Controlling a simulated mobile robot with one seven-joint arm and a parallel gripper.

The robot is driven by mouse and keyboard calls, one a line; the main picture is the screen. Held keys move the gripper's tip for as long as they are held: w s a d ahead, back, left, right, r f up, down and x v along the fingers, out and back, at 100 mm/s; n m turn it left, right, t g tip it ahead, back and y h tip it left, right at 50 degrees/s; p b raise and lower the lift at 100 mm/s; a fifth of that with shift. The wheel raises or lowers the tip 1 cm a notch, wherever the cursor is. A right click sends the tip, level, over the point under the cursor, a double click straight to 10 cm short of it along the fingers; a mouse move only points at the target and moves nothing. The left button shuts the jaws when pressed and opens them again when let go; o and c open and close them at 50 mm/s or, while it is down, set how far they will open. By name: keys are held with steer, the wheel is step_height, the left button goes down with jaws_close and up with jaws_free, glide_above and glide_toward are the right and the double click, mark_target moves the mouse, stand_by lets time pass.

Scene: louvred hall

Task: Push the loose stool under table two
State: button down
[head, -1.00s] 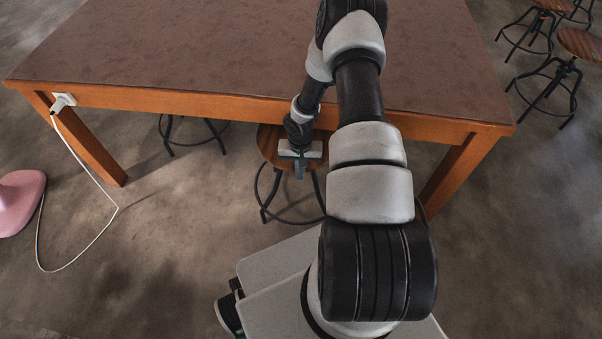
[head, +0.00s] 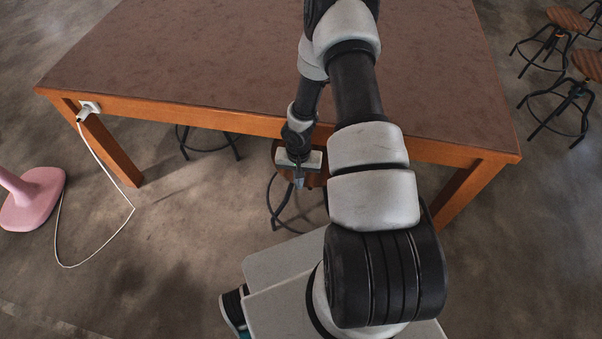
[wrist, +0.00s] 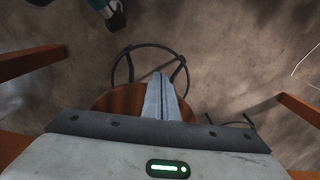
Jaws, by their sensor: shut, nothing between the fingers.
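The table (head: 250,63) has a brown top and an orange wooden frame. The loose stool (head: 314,181) has a round wooden seat and dark metal legs with a ring. It stands at the table's near side, its seat partly beneath the front edge and partly out. My gripper (head: 299,180) is shut and empty, pointing down over the seat just outside that edge. The wrist view shows the stool's seat (wrist: 118,100) behind the closed fingers (wrist: 160,82). Whether they touch it I cannot tell. My arm and gripper hide part of the stool.
Another stool's dark legs (head: 208,143) show under the table to the left. A white cable (head: 98,155) runs from a socket (head: 88,109) on the table's left end to the floor. A pink base (head: 34,200) stands at far left. More stools (head: 572,95) stand at right.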

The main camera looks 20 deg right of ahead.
mark_target(310, 183)
steer(key=w+d+f+b, duration=0.2)
steer(key=w+f, duration=0.1)
steer(key=f, duration=0.7)
steer(key=shift+w, duration=0.1)
